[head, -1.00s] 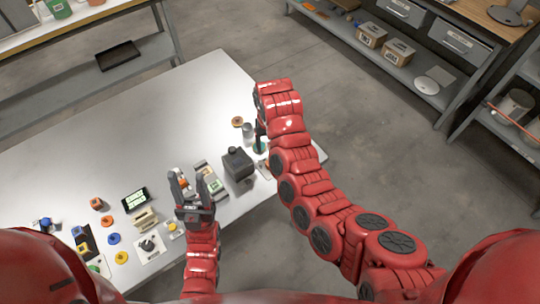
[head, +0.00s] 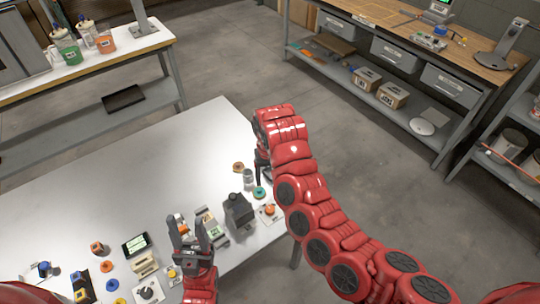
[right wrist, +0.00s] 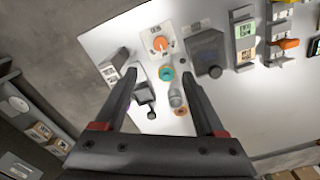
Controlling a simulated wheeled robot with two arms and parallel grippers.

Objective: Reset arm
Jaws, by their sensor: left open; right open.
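My left gripper (head: 188,229) is open and empty above the front of the white table (head: 100,185), beside a pale upright device (head: 212,226). My right gripper (head: 262,165) is at the table's right end, largely hidden by its red arm in the head view. In the right wrist view this gripper (right wrist: 161,78) is open, with nothing held between its fingers. Beyond and between its fingers are a teal ring (right wrist: 167,73), a grey cylinder (right wrist: 176,98) and an orange knob on a white plate (right wrist: 160,43).
A dark grey box (head: 238,213) stands between my grippers. The table's far middle is clear. A shelf bench (head: 400,50) stands across open floor.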

